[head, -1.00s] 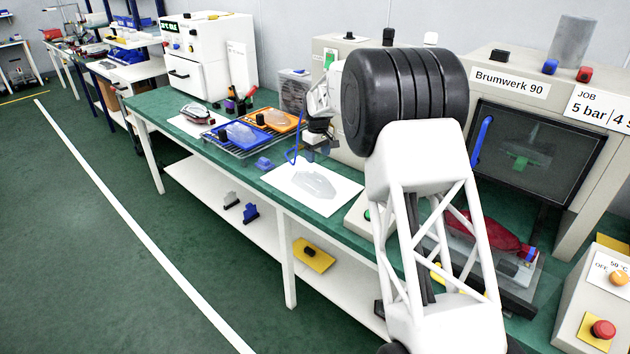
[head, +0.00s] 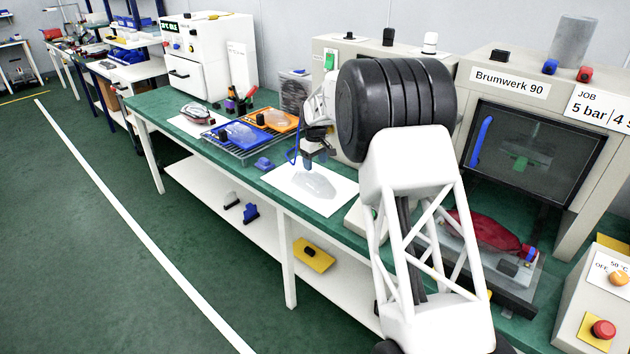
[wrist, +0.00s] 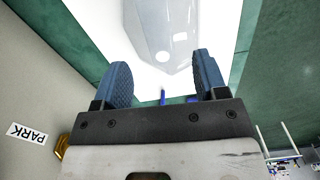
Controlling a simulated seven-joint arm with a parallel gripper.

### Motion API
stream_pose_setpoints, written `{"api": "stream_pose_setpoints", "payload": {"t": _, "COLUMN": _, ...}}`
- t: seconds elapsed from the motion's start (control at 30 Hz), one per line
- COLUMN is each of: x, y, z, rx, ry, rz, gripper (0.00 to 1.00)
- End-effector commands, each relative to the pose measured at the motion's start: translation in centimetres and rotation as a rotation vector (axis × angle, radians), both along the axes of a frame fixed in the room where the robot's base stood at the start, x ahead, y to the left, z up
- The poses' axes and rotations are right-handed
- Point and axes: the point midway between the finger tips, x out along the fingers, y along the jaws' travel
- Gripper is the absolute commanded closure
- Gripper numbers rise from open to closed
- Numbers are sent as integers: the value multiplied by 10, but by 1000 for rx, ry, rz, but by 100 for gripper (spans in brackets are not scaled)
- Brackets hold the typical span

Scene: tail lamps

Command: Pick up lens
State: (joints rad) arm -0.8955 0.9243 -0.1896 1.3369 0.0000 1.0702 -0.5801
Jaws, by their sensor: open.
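A clear, pale lens (head: 318,184) lies on a white sheet (head: 285,187) on the green bench. In the wrist view the lens (wrist: 163,25) is at the top centre, beyond my fingertips, on the bright white sheet (wrist: 115,20). My gripper (head: 315,160) is above the far side of the sheet, close to the lens but apart from it. The wrist view shows my gripper (wrist: 160,75) open, with two blue ridged fingers spread and nothing between them. The lens's far end is cut off in the wrist view.
A rack with a blue tray (head: 237,136) and an orange tray (head: 278,120) stands left of the sheet. A small blue block (head: 264,164) lies beside the sheet. The Brumwerk machine (head: 535,140) with a red lamp (head: 485,232) is at right. Grey housings stand behind my gripper.

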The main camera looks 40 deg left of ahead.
Motion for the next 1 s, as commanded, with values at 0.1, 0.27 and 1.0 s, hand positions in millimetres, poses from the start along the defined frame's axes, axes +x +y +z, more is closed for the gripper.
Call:
{"api": "stream_pose_setpoints", "payload": {"t": 0.1, "x": 0, "y": 0, "z": 0, "rx": 0, "ry": 0, "rz": 0, "gripper": 34}}
{"api": "stream_pose_setpoints", "payload": {"t": 0.27, "x": 0, "y": 0, "z": -1, "rx": 0, "ry": 0, "rz": 0, "gripper": 34}}
{"api": "stream_pose_setpoints", "payload": {"t": 1.0, "x": -1, "y": -3, "z": -52, "rx": 0, "ry": 0, "rz": 0, "gripper": 34}}
